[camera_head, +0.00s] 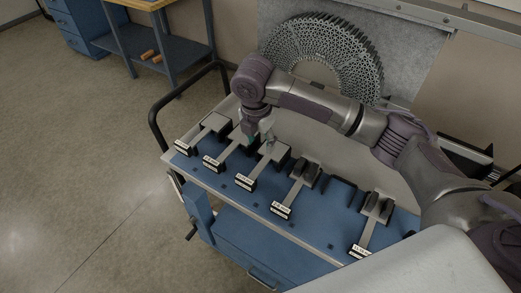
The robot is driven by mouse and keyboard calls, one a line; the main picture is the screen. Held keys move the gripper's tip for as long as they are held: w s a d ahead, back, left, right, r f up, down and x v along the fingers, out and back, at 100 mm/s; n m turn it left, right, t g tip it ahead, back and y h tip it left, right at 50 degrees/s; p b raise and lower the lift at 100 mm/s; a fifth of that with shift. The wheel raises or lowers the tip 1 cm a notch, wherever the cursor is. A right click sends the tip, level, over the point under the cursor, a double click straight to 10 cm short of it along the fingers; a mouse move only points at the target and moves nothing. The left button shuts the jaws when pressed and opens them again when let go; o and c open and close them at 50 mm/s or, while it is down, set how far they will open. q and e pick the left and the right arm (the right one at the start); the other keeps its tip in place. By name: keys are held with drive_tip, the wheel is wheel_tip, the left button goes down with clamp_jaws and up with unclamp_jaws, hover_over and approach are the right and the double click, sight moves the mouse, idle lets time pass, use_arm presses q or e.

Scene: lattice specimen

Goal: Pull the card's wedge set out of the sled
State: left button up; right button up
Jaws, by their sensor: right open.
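Several sleds stand in a row on the blue top of a cart. Each has a pale bar running back from a small labelled block at the front edge; the lettering is too small to read. My right gripper (260,138) is open and points down over the back of the row, between the second sled from the left (228,152) and the third sled (262,166). I cannot tell whether it touches either one. A small green spot shows by its fingers. I cannot make out the card or tell which wedge set it names. My left gripper is out of view.
The cart's blue top (230,185) has a free slot with a dark bracket (341,190) between the right-hand sleds. A black handle rail (155,118) rises at the left end. A grey lattice arch (318,48) stands behind. A blue workbench (160,45) is at the back left.

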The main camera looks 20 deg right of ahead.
sight(263, 163)
drive_tip(key=f, duration=0.4)
drive_tip(key=f+p, duration=0.1)
drive_tip(key=f, duration=0.2)
drive_tip(key=w+d+f+p, duration=0.1)
drive_tip(key=f, duration=0.3)
drive_tip(key=shift+f, duration=0.35)
clamp_jaws()
